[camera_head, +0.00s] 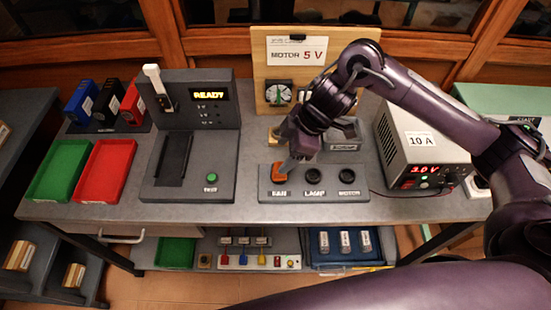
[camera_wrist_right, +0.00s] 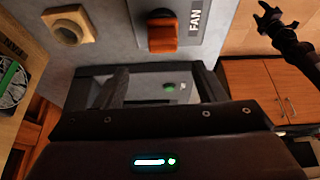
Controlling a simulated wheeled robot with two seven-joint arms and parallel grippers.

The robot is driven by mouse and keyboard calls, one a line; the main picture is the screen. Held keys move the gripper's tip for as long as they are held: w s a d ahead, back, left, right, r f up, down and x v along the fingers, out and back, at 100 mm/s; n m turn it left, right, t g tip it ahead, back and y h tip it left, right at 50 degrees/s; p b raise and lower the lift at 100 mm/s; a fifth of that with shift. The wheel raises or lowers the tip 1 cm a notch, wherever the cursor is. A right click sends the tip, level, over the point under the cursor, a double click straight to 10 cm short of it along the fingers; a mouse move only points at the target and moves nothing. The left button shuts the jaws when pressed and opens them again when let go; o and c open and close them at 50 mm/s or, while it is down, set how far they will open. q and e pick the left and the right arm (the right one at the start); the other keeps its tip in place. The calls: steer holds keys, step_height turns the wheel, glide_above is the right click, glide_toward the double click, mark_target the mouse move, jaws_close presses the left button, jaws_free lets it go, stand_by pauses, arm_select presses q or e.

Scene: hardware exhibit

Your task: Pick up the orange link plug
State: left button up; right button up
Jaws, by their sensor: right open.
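The orange link plug (camera_head: 279,170) sits in the FAN position at the left end of a dark switch panel (camera_head: 325,196). In the right wrist view the orange link plug (camera_wrist_right: 163,32) is a block beside the FAN label. My right gripper (camera_head: 288,163) is right at the plug in the head view and hides part of it. In the wrist view my right gripper (camera_wrist_right: 163,78) has its two fingers apart with nothing held, and the plug shows beyond the fingertips. A dark arm end, seemingly my left gripper (camera_wrist_right: 274,20), shows at the wrist view's upper right.
The LAMP and MOTOR positions are on the same panel. A tan block with a round hole (camera_wrist_right: 68,25) stands close to the plug. The READY console (camera_head: 190,140) is to the left, and a power supply (camera_head: 412,140) reading 3.0 V is to the right.

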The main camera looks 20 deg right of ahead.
steer(key=x, duration=0.4)
steer(key=d+x, duration=0.1)
steer(key=x, duration=0.1)
steer(key=shift+s+f+p, duration=0.35)
steer(key=shift+s+p, duration=0.05)
steer(key=shift+s, duration=0.05)
steer(key=shift+f+h, duration=0.25)
steer(key=shift+h, duration=0.05)
arm_select(q)
steer(key=shift+s+r, duration=0.25)
steer(key=shift+r, duration=0.15)
arm_select(e)
steer(key=shift+c, duration=0.4)
arm_select(q)
steer(key=shift+s, duration=0.1)
arm_select(e)
steer(key=shift+w, duration=0.1)
steer(key=c, duration=1)
